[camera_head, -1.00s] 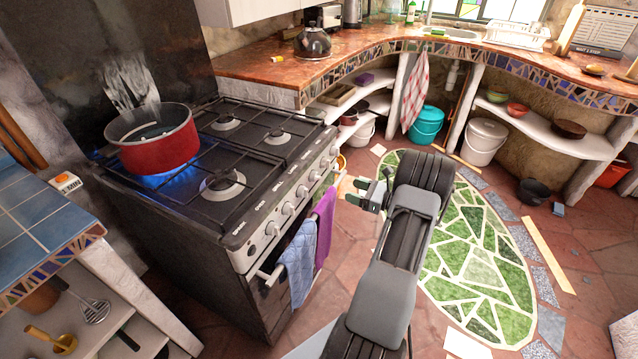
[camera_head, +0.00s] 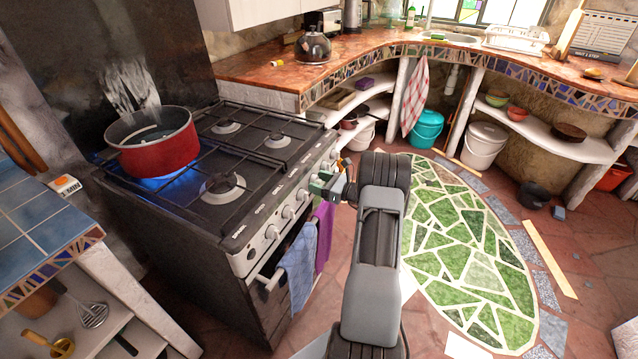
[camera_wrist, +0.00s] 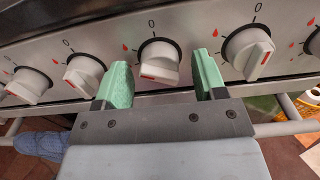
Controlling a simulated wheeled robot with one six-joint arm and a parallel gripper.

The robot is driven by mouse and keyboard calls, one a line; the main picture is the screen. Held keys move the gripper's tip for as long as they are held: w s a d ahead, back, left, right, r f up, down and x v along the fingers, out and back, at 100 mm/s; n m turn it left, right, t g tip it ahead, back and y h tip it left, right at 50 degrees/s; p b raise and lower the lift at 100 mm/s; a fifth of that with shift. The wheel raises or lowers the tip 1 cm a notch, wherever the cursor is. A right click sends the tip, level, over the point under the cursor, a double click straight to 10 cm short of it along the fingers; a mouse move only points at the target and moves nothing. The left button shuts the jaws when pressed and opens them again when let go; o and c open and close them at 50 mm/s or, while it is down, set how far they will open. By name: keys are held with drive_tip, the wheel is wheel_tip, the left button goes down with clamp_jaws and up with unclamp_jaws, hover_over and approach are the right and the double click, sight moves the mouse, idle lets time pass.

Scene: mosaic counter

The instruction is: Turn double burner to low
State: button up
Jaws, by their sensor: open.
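The stove (camera_head: 240,170) has a row of white knobs along its front panel. A blue flame (camera_head: 162,183) burns under the red pot (camera_head: 155,145) at the left. My gripper (camera_head: 328,187) is at the front panel, near its right part. In the wrist view, my gripper (camera_wrist: 163,82) is open, with one green fingertip on each side of a white knob (camera_wrist: 158,62). Gaps show between the knob and both fingertips. This knob's red mark is at its lower end, and a 0 is printed above it. Other knobs (camera_wrist: 248,50) stand on both sides. Which knob serves which burner is not clear.
A blue towel (camera_head: 298,268) and a purple towel (camera_head: 324,235) hang from the oven rail below the knobs. A tiled counter (camera_head: 30,225) stands left of the stove. Open floor with a green mosaic oval (camera_head: 470,240) lies to the right.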

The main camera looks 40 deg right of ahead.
drive_tip(key=c, duration=0.9)
